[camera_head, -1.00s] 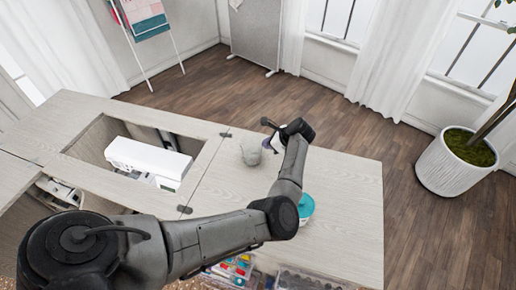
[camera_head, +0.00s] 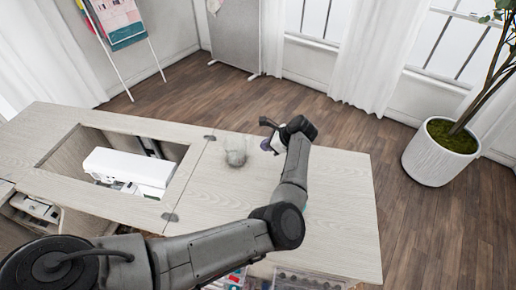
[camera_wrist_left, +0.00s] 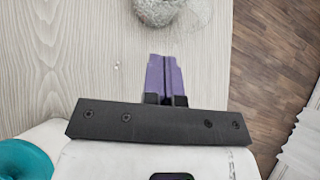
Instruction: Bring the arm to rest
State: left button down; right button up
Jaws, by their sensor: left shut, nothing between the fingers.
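My left arm reaches in from the lower left over the cabinet's pale wooden top (camera_head: 335,220). My left gripper (camera_head: 268,136) is above the far part of this top, to the right of a grey, roundish, mesh-like object (camera_head: 236,150). In the left wrist view the purple fingers (camera_wrist_left: 165,78) are together and empty, and the grey object (camera_wrist_left: 172,12) lies beyond their tips, apart from them. My right gripper is not in view.
A white sewing machine (camera_head: 130,170) sits in the cabinet's opening on the left. A teal round thing (camera_wrist_left: 22,160) shows at the wrist view's lower left. Clear plastic boxes (camera_head: 305,280) are at the near edge. A potted plant (camera_head: 440,152) stands on the floor at right.

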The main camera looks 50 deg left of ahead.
pick_arm(q)
jog(key=v, duration=0.8)
jog(key=shift+r, duration=0.25)
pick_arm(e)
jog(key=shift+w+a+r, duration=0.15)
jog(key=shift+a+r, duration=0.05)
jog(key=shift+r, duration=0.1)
pick_arm(q)
jog(key=shift+w+a, duration=0.1)
jog(key=shift+a, duration=0.05)
